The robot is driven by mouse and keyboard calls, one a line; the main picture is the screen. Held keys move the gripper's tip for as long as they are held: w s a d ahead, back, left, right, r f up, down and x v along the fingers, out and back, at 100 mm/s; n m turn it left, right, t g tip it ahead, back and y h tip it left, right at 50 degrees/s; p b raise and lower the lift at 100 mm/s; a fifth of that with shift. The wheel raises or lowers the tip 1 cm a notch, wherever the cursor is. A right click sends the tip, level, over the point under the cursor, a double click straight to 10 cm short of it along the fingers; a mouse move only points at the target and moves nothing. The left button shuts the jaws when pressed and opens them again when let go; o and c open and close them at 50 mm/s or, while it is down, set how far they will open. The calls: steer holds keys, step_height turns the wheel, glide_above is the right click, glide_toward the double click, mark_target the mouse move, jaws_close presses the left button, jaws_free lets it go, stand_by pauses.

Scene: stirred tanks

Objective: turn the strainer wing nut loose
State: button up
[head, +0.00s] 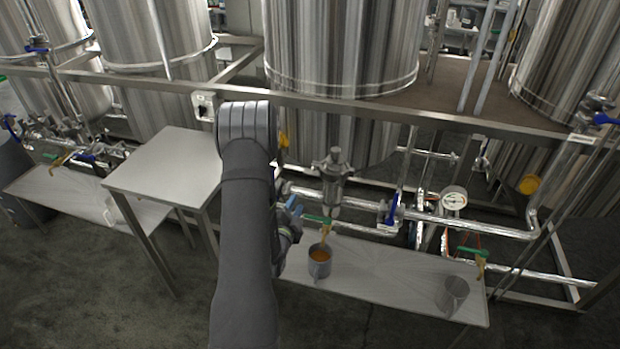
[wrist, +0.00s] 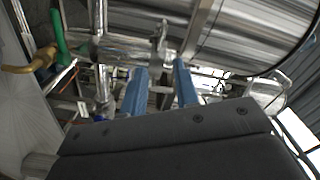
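The steel strainer (head: 333,188) stands upright on the pipework behind the low bench in the head view. A knobbed top (head: 335,156) shows on it, where the wing nut appears to be; its wings are too small to make out. My gripper (head: 292,207) is left of the strainer and lower than its top, apart from it. In the wrist view my gripper (wrist: 160,84) has its two blue fingers spread with nothing between them. A small steel fitting (wrist: 160,38) shows beyond the fingertips; I cannot tell whether it is the wing nut.
A green-handled tap (head: 318,219) is close right of my gripper, above a mug of amber liquid (head: 319,256) on the low bench (head: 385,268). A blue valve handle (head: 392,208) and gauge (head: 453,199) stand right of the strainer. A raised table (head: 165,172) is left of my arm.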

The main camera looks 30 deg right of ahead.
mark_target(313, 171)
steer(key=w+d+m, duration=0.6)
steer(key=w+d, duration=0.3)
steer(key=d, duration=0.1)
steer(key=shift+w+d+r, duration=0.2)
steer(key=shift+w+d, duration=0.05)
stand_by(0.4)
steer(key=shift+c, duration=0.2)
jaws_close()
